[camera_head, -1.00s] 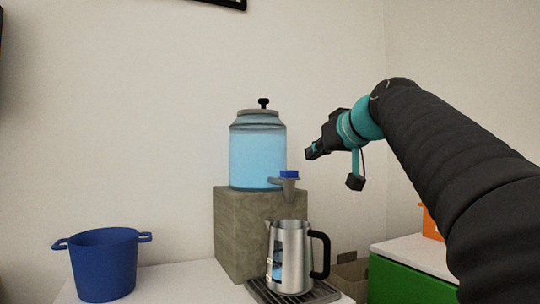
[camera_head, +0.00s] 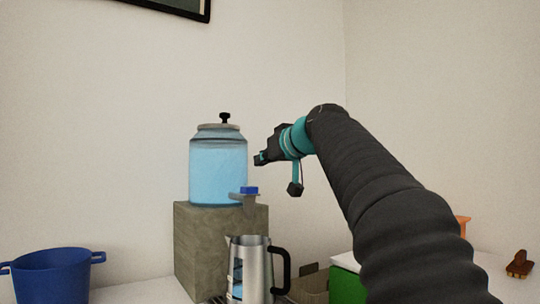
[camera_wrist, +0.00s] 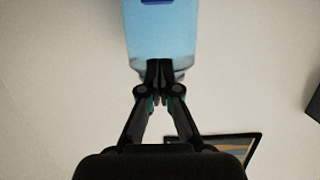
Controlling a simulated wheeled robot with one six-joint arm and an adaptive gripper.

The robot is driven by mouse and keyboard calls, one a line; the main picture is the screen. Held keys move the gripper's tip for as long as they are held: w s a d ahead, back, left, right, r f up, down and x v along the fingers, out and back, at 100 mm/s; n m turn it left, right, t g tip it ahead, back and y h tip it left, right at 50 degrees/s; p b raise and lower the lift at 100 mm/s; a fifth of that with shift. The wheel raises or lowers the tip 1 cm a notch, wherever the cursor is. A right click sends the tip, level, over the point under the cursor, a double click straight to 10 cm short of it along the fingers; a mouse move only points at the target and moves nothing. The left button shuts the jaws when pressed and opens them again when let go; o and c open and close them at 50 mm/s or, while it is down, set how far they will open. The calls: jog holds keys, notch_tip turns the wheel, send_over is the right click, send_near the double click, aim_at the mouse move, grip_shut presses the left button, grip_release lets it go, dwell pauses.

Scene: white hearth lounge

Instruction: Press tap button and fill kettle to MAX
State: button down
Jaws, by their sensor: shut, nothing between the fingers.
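A glass dispenser (camera_head: 218,165) of blue water stands on a stone block (camera_head: 192,245). Its tap (camera_head: 247,199) has a blue button (camera_head: 250,190) on top. A steel kettle (camera_head: 255,268) stands upright below the tap, black handle to the right. Its side window (camera_head: 237,272) shows some blue low down; the MAX mark is not readable. My gripper (camera_head: 259,158) is shut and empty, above and slightly right of the button, apart from it. In the wrist view my shut fingertips (camera_wrist: 160,66) overlap the dispenser (camera_wrist: 160,35); a bit of dark blue, likely the button, shows at the top edge.
A drip tray (camera_head: 216,300) lies under the kettle. A blue pot (camera_head: 50,277) stands at the left. A cardboard box (camera_head: 310,283) and a green-fronted cabinet (camera_head: 346,285) are at the right. A framed picture (camera_head: 180,6) hangs on the wall. Air above the kettle is free.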

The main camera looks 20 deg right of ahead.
send_over(249, 190)
jog(key=shift+d+f+p, duration=0.35)
jog(key=shift+d+f, duration=0.1)
jog(key=shift+f, duration=0.15)
jog(key=shift+s+d+f+b, duration=0.15)
jog(key=shift+f+b, duration=0.55)
jog(key=shift+f, duration=1.2)
